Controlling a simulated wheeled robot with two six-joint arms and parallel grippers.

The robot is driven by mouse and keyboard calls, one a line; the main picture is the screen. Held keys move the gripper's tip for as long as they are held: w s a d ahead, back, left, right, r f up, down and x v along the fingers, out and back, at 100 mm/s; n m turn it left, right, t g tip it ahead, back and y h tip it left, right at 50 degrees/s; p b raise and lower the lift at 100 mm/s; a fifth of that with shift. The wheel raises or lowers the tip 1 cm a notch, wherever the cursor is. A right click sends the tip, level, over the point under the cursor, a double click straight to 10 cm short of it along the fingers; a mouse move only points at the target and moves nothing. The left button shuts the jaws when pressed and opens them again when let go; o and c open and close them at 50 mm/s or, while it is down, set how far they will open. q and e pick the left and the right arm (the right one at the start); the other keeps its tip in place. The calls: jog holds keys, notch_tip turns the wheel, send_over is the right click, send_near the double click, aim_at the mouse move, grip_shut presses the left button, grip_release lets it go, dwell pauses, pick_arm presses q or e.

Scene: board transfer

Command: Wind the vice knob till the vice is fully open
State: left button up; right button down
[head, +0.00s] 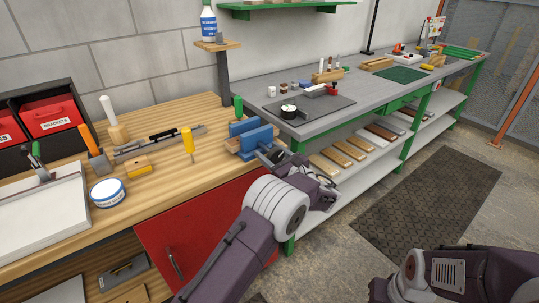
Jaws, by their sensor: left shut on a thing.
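The blue vice (240,128) is mounted at the right front corner of the wooden workbench, with two blue jaw blocks. A gap between its jaws is hard to judge at this size. My left gripper (272,156) is at the front of the vice, shut on its knob. The knob itself is mostly hidden by the fingers. My right arm shows only in part at the bottom right, and its gripper is out of view.
A dark mat (430,210) lies on open floor.

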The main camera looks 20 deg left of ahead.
pick_arm(q)
jog(key=n+b, duration=0.7)
jog(key=b, duration=0.1)
jog(key=shift+f+n, duration=0.25)
jog(key=shift+n, duration=0.15)
jog(key=shift+w+d+r+n+b, duration=0.1)
jog(key=shift+r+n+b, duration=0.05)
jog(key=shift+n+b, duration=0.75)
jog(key=shift+r+n+b, duration=0.1)
jog(key=shift+n+b, duration=0.7)
jog(key=shift+n, duration=0.1)
jog(key=o, duration=1.4)
jog(key=shift+c, duration=0.2)
